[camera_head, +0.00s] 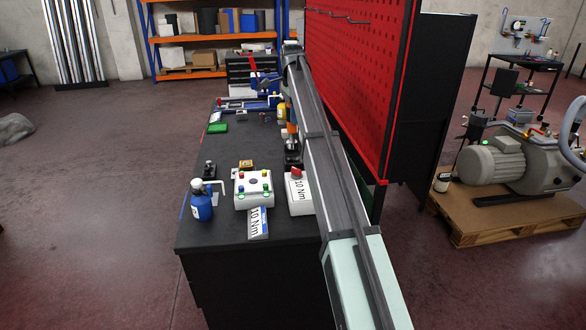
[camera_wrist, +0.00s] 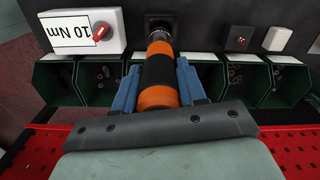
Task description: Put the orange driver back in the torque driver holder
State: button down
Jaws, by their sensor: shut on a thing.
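The orange driver (camera_wrist: 158,77), an orange grip with a wide black band and a metal nose, lies between the blue fingers of my gripper (camera_wrist: 157,88) in the wrist view. The gripper is shut on its grip. The metal nose points at a dark square block (camera_wrist: 161,18), which looks like the torque driver holder. The nose overlaps this block in the picture; I cannot tell whether it is inside it or just above. In the head view a bit of the orange driver (camera_head: 291,128) shows beside my arm, which hides most of the gripper.
A white box with a 10 Nm label and red knob (camera_wrist: 84,32) stands left of the block. Green bins (camera_wrist: 88,80) line the bench edge by a red perforated panel (camera_wrist: 40,150). A button box (camera_head: 253,189) and blue bottle (camera_head: 202,205) stand on the dark bench (camera_head: 236,150).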

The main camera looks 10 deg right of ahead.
aim_at(293, 139)
jog(key=shift+w+d+f, duration=0.1)
jog(key=shift+d+f, duration=0.2)
jog(key=shift+f, duration=4.75)
jog(key=c, duration=0.6)
grip_release()
jog(key=shift+c, duration=0.2)
notch_tip(293, 139, up, 12)
jog(key=shift+r, duration=0.1)
